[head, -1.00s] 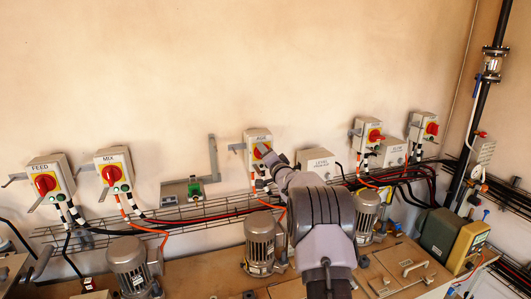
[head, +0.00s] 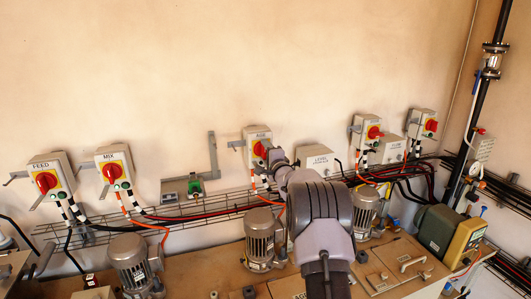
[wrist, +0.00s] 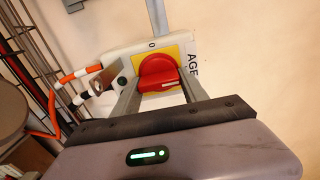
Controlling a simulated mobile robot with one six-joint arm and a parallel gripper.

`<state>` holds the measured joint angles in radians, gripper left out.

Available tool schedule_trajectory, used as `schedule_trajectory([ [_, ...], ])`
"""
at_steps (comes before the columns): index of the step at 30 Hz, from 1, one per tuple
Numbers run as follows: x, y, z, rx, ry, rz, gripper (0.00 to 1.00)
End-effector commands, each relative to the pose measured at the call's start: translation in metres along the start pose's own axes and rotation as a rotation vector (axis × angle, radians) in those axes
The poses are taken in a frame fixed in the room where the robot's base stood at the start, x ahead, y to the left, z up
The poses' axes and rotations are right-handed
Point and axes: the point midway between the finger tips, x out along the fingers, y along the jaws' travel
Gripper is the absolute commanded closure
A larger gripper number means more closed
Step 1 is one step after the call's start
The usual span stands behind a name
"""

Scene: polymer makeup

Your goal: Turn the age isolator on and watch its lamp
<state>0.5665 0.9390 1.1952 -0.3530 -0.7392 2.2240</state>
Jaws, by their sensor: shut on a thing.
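The AGE isolator (head: 249,134) is a pale box on the wall with a yellow plate and a red rotary knob (head: 259,149). In the wrist view the red knob (wrist: 158,71) fills the space between my fingers, and a pale mark on it lies toward the AGE label (wrist: 193,66). A "0" is printed on the box's face, away from the knob's mark. My gripper (wrist: 160,82) is shut on the knob. The isolator's round lamp (wrist: 122,84) looks dark green, with no clear glow. In the head view my wrist hides the isolator's lower part.
FEED (head: 50,176) and MIX (head: 113,167) isolators are to the left, two more isolators (head: 366,131) to the right. A wire cable tray (head: 190,216) runs below. A grey motor (head: 263,240) stands under the AGE isolator. The wall above is clear.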

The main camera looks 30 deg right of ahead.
Motion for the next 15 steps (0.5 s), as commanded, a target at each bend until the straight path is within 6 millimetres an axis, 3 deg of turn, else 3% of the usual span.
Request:
schedule_trajectory([
  [12, -0.0001, 0.0002, -0.0003, 0.009, 0.001, 0.000, 0.90],
  [13, -0.0001, 0.0002, -0.0003, 0.009, 0.001, 0.000, 0.47],
  [15, -0.0001, 0.0002, -0.0002, 0.008, 0.001, 0.000, 0.33],
])
